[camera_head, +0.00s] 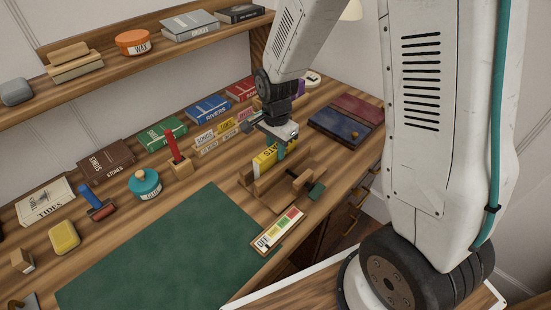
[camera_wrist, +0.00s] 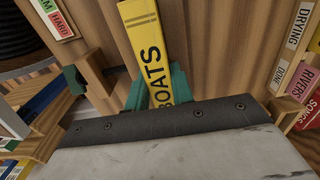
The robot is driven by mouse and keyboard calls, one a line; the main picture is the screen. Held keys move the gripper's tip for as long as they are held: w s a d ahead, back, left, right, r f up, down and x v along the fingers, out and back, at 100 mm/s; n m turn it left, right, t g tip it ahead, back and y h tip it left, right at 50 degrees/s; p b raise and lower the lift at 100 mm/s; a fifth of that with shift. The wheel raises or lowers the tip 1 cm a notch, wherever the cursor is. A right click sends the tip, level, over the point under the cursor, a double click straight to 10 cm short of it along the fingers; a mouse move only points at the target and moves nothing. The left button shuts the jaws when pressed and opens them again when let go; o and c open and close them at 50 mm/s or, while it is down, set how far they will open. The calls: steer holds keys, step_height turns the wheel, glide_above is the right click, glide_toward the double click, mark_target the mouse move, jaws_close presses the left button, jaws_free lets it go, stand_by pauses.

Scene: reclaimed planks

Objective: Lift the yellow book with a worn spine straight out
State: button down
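The yellow book (camera_head: 264,161), lettered BOATS, stands upright in a wooden press (camera_head: 268,190) on the bench. In the wrist view the book (camera_wrist: 146,40) runs up between the teal fingers of my gripper (camera_wrist: 158,88). One finger lies against each side of it, with no clear gap. In the head view my gripper (camera_head: 280,148) is over the book's upper end and hides part of it. The book's lower end is hidden by the press. I cannot make out wear on the spine.
The press has a screw with a green handle (camera_head: 316,190) at its right. A shelf (camera_head: 110,68) overhangs the back.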

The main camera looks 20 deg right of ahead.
steer(key=shift+r, duration=0.15)
steer(key=shift+r, duration=3.4)
